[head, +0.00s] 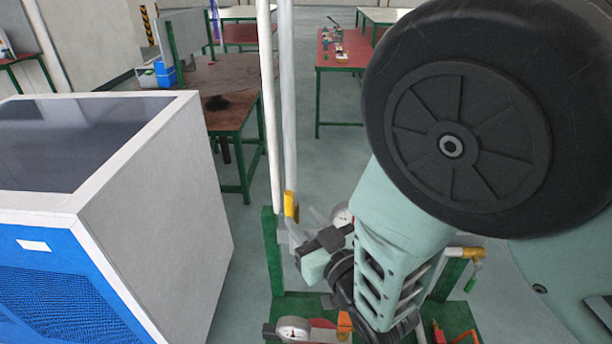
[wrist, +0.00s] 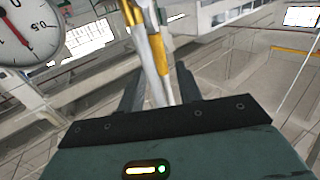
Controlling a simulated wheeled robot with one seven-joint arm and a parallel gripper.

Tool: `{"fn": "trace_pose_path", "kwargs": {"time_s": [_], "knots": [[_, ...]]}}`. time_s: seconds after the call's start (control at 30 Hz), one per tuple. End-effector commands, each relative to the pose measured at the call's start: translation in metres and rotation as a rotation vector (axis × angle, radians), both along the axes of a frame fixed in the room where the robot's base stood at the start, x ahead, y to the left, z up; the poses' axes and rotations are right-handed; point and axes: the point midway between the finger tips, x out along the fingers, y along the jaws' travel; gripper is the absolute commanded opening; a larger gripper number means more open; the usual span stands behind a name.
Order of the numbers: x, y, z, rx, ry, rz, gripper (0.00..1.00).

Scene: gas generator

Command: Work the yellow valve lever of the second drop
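A yellow lever (head: 291,207) stands upright against a pale vertical pipe in the head view, just above my gripper (head: 305,247). In the wrist view a long yellow part, likely the same lever (wrist: 156,50), runs beside pale pipes between the two dark fingers of my gripper (wrist: 158,72). The fingers are apart, and I see no clear contact. Another yellow valve part (head: 465,253) sits to the right of my arm. I cannot tell from the pictures which drop is the second. My arm hides much of the pipework.
A round gauge (head: 342,215) is close behind my gripper; a gauge (wrist: 25,32) fills the wrist view's upper left. Another gauge (head: 293,329) is lower down. A large white and blue cabinet (head: 160,210) stands at left. Workbenches (head: 340,60) are farther back, with open floor before them.

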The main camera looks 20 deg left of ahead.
Motion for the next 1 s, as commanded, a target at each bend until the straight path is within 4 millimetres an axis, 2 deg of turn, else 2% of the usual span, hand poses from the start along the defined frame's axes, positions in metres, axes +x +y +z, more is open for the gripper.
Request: {"fn": "trace_pose_path", "kwargs": {"time_s": [0.1,0.3,0.5,0.77,0.8,0.9,0.93,1.0], "knots": [[0.016,0.018,0.004,0.001,-0.001,0.001,0.35],[0.036,0.039,0.002,0.0,0.0,0.001,0.35],[0.045,0.048,0.0,-0.001,0.001,0.0,0.35],[0.046,0.049,0.0,-0.001,0.001,0.0,0.35],[0.046,0.049,0.0,-0.001,0.001,0.0,0.32],[0.045,0.049,0.0,-0.001,0.001,0.0,0.04],[0.045,0.049,0.0,-0.001,0.001,0.0,0.0],[0.045,0.049,0.0,-0.001,0.001,0.0,0.0]]}}
